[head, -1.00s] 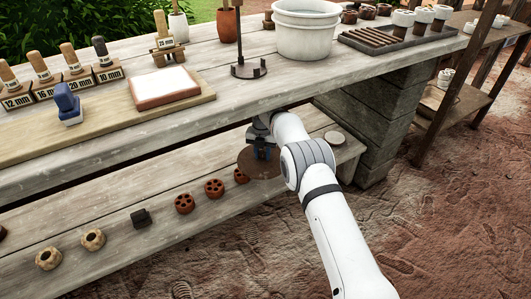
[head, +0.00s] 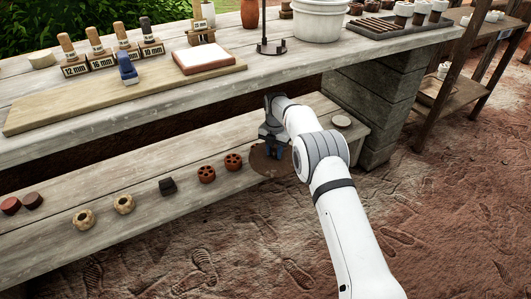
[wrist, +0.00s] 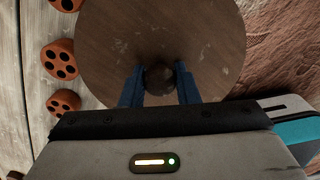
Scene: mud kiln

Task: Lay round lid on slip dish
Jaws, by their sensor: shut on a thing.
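The round lid (wrist: 115,45) is a wide, flat brown disc with a dark knob (wrist: 160,79) in its middle. In the wrist view, my gripper (wrist: 159,88) is shut on the knob, with a blue finger on each side. In the head view, my gripper (head: 272,150) and the lid (head: 262,162) are at the front edge of the lower shelf. The lid reaches out past that edge; I cannot tell whether it touches the shelf. A pale round piece (head: 341,121) lies at the shelf's right end.
Red holed pieces (head: 206,174) stand close left of the lid on the lower shelf (head: 140,205), with a black block (head: 168,186) and pale rings (head: 84,219) further left. The upper bench (head: 150,107) overhangs the shelf. A stone pier (head: 375,110) stands at the right.

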